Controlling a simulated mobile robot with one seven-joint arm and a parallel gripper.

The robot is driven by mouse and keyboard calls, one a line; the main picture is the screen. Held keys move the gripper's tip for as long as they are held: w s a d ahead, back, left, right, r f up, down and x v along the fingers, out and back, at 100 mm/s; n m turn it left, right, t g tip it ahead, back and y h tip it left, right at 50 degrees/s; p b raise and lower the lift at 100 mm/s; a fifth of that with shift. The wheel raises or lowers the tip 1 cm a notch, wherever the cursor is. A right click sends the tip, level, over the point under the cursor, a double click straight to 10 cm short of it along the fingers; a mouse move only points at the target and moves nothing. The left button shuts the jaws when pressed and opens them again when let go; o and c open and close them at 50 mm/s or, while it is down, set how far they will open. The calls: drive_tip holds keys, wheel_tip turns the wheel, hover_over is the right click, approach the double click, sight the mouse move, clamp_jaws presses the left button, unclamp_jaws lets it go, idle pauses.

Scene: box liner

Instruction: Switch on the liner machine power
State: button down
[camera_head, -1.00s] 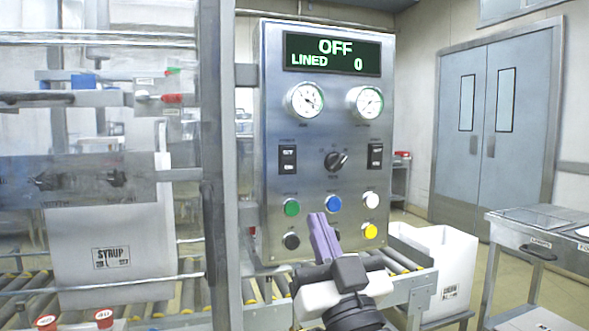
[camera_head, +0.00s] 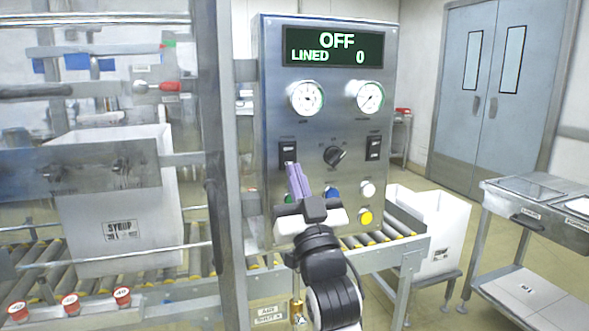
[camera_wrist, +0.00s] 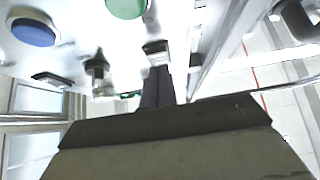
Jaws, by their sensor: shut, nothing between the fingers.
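The liner machine's control panel (camera_head: 270,110) stands upright, its display (camera_head: 333,48) reading "OFF" and "LINED 0". A black rocker switch (camera_head: 289,150) is on its left side under the left gauge; its label is too small to read surely. My gripper (camera_head: 294,166) is shut and empty, its purple fingers pointing at the panel just below this switch. In the wrist view the fingers (camera_wrist: 157,85) point toward the switch (camera_wrist: 155,48); I cannot tell whether they touch it. The green button (camera_wrist: 127,6) is mostly hidden behind my fingers in the head view.
A dark rotary knob (camera_head: 335,156) and a second rocker switch (camera_head: 374,148) are to the right. Blue (camera_head: 332,192), white (camera_head: 367,189) and yellow (camera_head: 365,217) buttons are below. A roller conveyor (camera_head: 400,245) runs underneath. A metal guard post (camera_head: 222,200) stands close on the left.

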drive_tip(key=shift+w+a, duration=0.15)
drive_tip(key=shift+w, duration=0.35)
drive_tip(key=shift+f, duration=0.1)
drive_tip(key=shift+w+a, duration=0.1)
drive_tip(key=shift+w, duration=0.15)
drive_tip(key=shift+s+f, duration=0.1)
drive_tip(key=shift+f, duration=0.05)
